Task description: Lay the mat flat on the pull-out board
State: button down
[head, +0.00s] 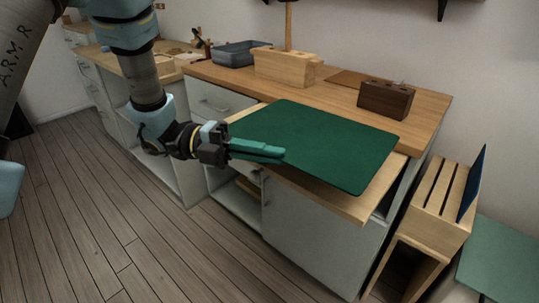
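The green mat (325,140) is spread out over the pale wooden pull-out board (350,208). It looks flat, and bare wood shows along the front and right sides. I cannot tell whether all of the mat touches the board. My gripper (284,156) reaches in from the left, with its teal fingers at the mat's left front edge. The fingers lie close together, one above the other. I cannot tell whether they pinch the mat edge or are apart from it. The mat's edge near the fingers is partly hidden by them.
The worktop (425,106) behind holds a dark block with holes (386,99), a pale wooden block (286,67) and a grey tray (238,53). A slatted wooden stand (437,205) with a dark blue panel (472,184) is at right. Floor (130,235) at left is clear.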

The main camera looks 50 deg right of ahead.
notch_tip(320, 180, down, 7)
jog(key=b, duration=0.4)
jog(key=shift+s+a+r+y, duration=0.2)
jog(key=shift+s+y, duration=0.1)
jog(key=shift+s, duration=0.05)
dwell(0.3)
jog(key=c, duration=1)
grip_release()
jog(key=shift+o, duration=0.2)
jog(key=shift+f+b, duration=0.6)
jog(key=shift+b, duration=0.2)
jog(key=shift+w, duration=0.1)
jog(key=b+v, duration=0.1)
jog(key=v, duration=0.7)
jog(key=shift+w+a, duration=0.2)
jog(key=shift+w, duration=0.15)
dwell(1.1)
dwell(0.5)
